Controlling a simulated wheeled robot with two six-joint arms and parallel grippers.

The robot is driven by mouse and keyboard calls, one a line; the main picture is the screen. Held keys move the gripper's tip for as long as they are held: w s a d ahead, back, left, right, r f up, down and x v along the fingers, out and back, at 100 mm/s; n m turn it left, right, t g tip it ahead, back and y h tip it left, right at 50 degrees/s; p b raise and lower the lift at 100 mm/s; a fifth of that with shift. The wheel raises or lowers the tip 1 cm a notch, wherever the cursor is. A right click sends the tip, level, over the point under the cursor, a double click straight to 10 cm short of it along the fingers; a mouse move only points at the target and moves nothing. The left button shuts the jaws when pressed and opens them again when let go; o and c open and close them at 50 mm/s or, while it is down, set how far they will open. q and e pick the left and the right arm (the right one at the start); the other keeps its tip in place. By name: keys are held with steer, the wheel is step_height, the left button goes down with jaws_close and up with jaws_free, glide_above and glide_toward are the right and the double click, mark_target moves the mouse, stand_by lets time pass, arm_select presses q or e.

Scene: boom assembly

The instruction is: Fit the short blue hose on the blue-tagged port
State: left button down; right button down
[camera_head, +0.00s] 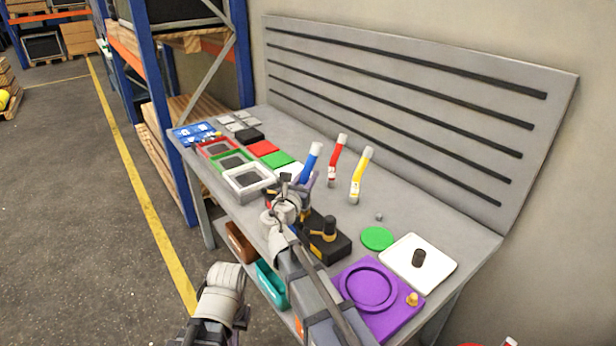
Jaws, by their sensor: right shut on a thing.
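The short blue hose (312,163) has a white top end and stands nearly upright, tilted slightly right, at the middle of the workbench. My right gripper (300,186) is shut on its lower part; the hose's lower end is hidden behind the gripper. A dark block (336,247) with a black post and yellow-orange parts sits just right of my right wrist, partly covered by my arm. I cannot make out a blue-tagged port. My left gripper (240,318) is low in the picture, off the bench's front edge, and its fingers are not clear.
A red hose (335,160) and a yellow hose (360,176) stand close right of the blue one. Trays (249,181) and coloured plates lie left. A green disc (377,238), white plate (436,262) and purple tray (399,318) lie right. A slotted panel (420,90) rises behind.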

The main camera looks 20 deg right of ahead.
steer(key=shift+f+b, duration=0.3)
steer(key=shift+f, duration=0.05)
steer(key=c, duration=0.5)
jaws_free()
